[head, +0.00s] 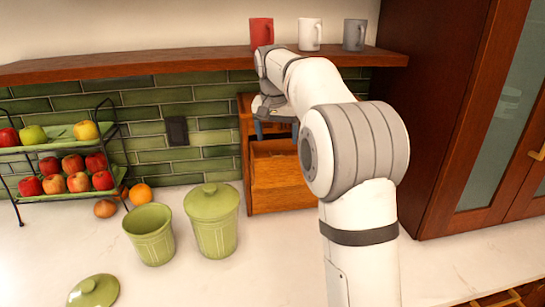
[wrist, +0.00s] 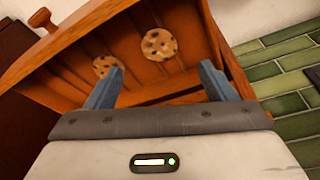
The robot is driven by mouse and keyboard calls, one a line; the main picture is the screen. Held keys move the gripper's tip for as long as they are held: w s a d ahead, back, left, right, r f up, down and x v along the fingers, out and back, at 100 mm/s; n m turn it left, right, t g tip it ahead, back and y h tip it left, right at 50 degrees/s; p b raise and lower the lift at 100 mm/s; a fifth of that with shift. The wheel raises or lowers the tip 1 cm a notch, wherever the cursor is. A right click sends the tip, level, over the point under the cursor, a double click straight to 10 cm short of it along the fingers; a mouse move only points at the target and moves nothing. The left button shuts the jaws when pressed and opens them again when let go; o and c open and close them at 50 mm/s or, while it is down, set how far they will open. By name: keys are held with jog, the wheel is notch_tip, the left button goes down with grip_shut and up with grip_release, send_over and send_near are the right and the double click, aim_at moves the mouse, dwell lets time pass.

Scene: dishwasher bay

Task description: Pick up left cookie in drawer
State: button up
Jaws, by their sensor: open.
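Two round chocolate-chip cookies lie inside the wooden drawer (wrist: 72,50) in the wrist view. The left cookie (wrist: 104,64) is near the tip of the left finger, which covers its lower part. The other cookie (wrist: 159,44) shows whole, farther up and between the two finger lines. My gripper (wrist: 163,82) is open with nothing between its blue fingers, and its tips point into the drawer. Whether a finger touches the left cookie cannot be told. In the head view my gripper (head: 274,130) is at the wooden drawer unit (head: 281,200), and the cookies are not visible.
A green canister (head: 212,220) and an open green jar (head: 150,236) stand left of the drawer unit. A lid (head: 93,290) lies in front. A fruit rack (head: 65,165) is at the left. A shelf with mugs (head: 310,34) hangs above. A tall cabinet (head: 440,110) stands right.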

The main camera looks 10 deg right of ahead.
jog(key=p+x, duration=0.1)
jog(key=x, duration=0.7)
jog(key=shift+d, duration=0.1)
jog(key=shift+r, duration=0.1)
jog(key=c, duration=0.7)
